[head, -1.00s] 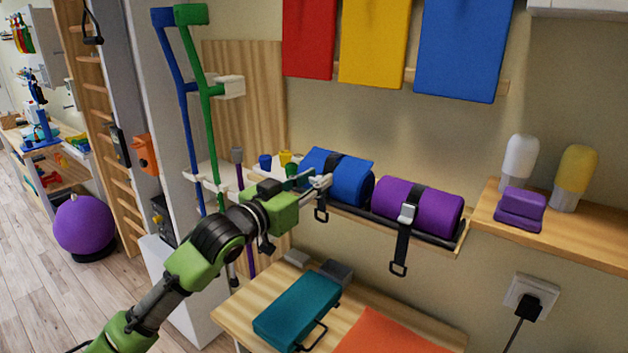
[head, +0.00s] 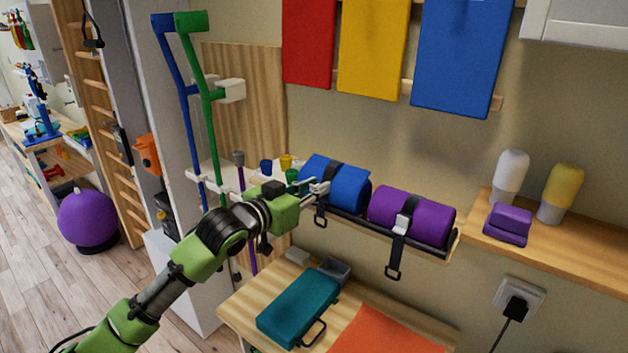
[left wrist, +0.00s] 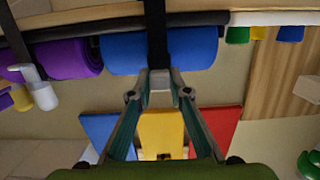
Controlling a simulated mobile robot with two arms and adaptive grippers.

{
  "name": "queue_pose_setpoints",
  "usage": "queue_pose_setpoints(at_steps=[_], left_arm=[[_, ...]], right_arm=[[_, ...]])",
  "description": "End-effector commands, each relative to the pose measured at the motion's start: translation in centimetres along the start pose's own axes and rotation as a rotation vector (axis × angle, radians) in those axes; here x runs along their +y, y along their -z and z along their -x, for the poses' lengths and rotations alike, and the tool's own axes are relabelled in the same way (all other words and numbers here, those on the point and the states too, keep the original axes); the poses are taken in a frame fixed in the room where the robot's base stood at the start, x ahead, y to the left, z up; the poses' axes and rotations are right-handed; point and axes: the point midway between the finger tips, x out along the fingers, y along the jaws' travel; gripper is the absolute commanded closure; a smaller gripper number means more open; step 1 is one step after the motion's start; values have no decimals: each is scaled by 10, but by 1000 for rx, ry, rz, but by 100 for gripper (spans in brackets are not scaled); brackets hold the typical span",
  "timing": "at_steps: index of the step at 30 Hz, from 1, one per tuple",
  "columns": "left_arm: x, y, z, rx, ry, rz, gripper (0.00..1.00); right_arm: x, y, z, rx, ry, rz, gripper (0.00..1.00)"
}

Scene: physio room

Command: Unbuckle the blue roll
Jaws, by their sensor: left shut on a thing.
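The blue roll (head: 349,187) lies on the wall rack, left of the purple roll. A black strap (head: 321,209) goes round it and hangs down below it with a ring at its end. My left gripper (head: 322,188) is at the front of the blue roll, its fingertips shut on the strap's buckle, which the fingers mostly hide. In the left wrist view the picture is upside down; the fingertips (left wrist: 160,79) meet at the black strap (left wrist: 157,40) in front of the blue roll (left wrist: 190,47). My right gripper is not in view.
The purple roll (head: 425,218) has its own strap with a grey buckle (head: 401,222). Small cups (head: 287,162) and crutches (head: 206,120) stand to the left. Below is a bench with a teal case (head: 298,308) and an orange mat (head: 385,335).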

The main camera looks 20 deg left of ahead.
Motion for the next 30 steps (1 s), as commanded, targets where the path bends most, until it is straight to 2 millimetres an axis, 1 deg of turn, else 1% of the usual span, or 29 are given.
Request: queue_pose_setpoints(at_steps=[5, 6, 7, 8, 17, 20, 23, 26, 30], left_arm=[[0, -2, 0, -1, 0, -1, 100], [0, -2, 0, -1, 0, -1, 77], [0, -2, 0, -1, 0, -1, 69], [0, -2, 0, -1, 0, -1, 65], [0, -1, 0, 0, 0, 0, 65], [0, -2, 4, -1, 1, -1, 65], [-1, -2, 14, -1, 1, 0, 65], [0, -3, 32, -2, 0, -3, 65], [0, -3, 65, -3, -1, -4, 65]], right_arm=[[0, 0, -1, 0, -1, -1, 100], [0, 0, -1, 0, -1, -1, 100], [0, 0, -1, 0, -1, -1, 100], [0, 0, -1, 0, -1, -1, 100], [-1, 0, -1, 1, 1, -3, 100], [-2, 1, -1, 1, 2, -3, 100], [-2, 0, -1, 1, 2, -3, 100], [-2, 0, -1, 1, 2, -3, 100], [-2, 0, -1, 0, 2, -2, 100]])
